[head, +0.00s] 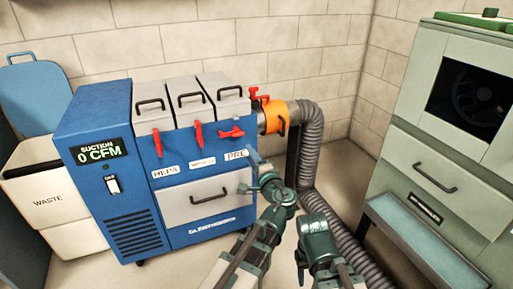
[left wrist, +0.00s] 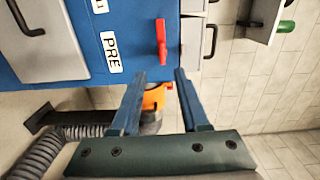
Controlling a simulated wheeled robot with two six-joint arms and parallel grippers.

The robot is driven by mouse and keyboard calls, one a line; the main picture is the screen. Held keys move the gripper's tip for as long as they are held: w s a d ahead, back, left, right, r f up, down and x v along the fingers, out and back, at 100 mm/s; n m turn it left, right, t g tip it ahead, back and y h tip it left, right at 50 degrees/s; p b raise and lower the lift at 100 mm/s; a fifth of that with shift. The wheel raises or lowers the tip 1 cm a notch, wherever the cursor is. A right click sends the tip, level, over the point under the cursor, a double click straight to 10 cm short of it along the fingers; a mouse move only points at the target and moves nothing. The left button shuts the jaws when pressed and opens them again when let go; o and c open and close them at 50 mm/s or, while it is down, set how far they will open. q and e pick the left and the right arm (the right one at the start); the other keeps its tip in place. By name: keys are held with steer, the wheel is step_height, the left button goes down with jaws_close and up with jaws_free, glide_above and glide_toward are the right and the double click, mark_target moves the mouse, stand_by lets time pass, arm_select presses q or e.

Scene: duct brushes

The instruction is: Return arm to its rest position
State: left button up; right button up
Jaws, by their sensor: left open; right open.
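My left gripper (head: 248,172) is open in front of the blue suction unit (head: 96,205), near its PRE label (head: 236,155). In the left wrist view its two blue fingers (left wrist: 157,72) are apart with nothing between them. A red latch (left wrist: 161,42) and an orange collar (left wrist: 155,98) show beyond the fingers. My right gripper (head: 318,240) is low at the bottom centre of the head view, right of my left arm. It is open, and its fingertips are hard to make out. I see nothing held in either gripper.
The unit reads 0 CFM. Its first two latches (head: 198,136) hang down; the PRE latch (head: 232,132) lies sideways. A grey hose (head: 311,135) runs from the orange collar (head: 273,118) to the floor. A waste bin (head: 52,205) stands left, a green cabinet (head: 440,150) right.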

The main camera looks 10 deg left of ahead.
arm_select(q)
steer(key=s+f+n+g+h+p, duration=0.1)
steer(key=s+f+n+g+h, duration=0.2)
steer(key=s+f+n+g, duration=0.55)
steer(key=s+d+f+m+g+h+p, duration=0.1)
steer(key=s+d+f+g+h, duration=0.2)
steer(key=s+d+f, duration=0.35)
steer(key=s+d+f+m+g+h+p, duration=0.1)
steer(key=s+d+f+g+h, duration=0.25)
steer(key=s, duration=0.65)
step_height(320, 180, up, 37)
steer(key=p, duration=3.7)
steer(key=shift+w+y, duration=0.2)
steer(key=shift+y, duration=0.15)
steer(key=shift+n, duration=0.25)
